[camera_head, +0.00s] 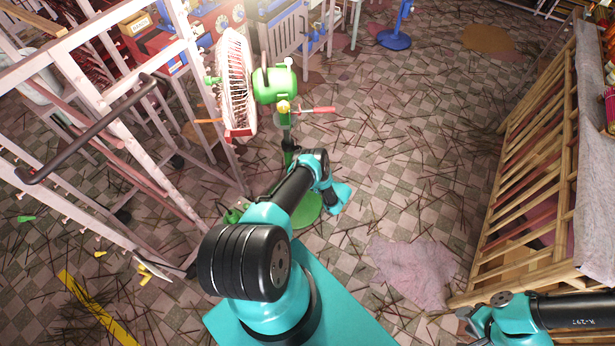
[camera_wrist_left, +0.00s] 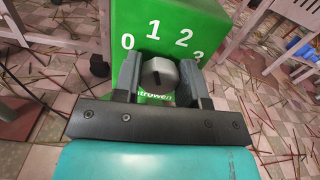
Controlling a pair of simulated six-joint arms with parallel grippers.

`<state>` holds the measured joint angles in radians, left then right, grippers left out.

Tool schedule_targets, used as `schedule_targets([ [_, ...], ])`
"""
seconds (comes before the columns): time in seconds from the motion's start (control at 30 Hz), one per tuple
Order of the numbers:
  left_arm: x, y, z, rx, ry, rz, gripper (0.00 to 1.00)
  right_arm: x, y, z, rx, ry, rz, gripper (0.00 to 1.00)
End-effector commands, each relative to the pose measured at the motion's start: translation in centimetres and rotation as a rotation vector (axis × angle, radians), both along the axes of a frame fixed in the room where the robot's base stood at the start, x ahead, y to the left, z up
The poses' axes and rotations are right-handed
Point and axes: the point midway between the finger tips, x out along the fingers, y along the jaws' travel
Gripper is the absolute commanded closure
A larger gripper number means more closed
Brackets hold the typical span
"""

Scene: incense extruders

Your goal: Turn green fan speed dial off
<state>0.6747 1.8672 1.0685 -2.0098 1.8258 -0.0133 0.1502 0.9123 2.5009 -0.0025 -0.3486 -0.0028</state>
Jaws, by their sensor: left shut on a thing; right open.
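The green fan (camera_head: 270,88) stands upright behind my left arm in the head view, with a white cage and a round green base (camera_head: 307,210). In the left wrist view, its green control box (camera_wrist_left: 190,22) carries the white numbers 0, 1, 2 and 3. The grey speed dial (camera_wrist_left: 158,76) sits below the numbers, with a dark mark whose exact setting I cannot tell. My left gripper (camera_wrist_left: 160,75) is shut on the dial, one finger on each side. In the head view my own arm hides that contact. My right gripper (camera_head: 466,316) is open and empty at the lower right.
A pale metal rack (camera_head: 120,110) stands left of the fan. A bamboo rack (camera_head: 530,150) stands at the right. A pinkish cloth (camera_head: 412,270) lies on the tiled floor, among scattered sticks. A blue fan (camera_head: 395,38) stands at the back.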

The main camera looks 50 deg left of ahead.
Motion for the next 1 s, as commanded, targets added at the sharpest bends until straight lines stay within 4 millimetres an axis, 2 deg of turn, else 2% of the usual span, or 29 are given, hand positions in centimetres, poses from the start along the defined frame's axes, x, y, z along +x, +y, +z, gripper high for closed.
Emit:
schedule_targets([
  [0.27, -0.08, -0.04, -0.08, 0.040, -0.148, 0.000, 0.85, 0.00, 0.00, 0.00, 0.000, 0.000, 0.000, 0.57],
  [0.7, -0.23, -0.11, -0.18, 0.133, -0.481, -0.001, 0.85, 0.00, 0.00, 0.00, 0.000, 0.000, 0.000, 0.57],
  [1.0, -0.28, -0.12, -0.23, 0.171, -0.616, -0.001, 0.85, 0.00, 0.00, 0.00, 0.000, 0.000, 0.000, 0.57],
])
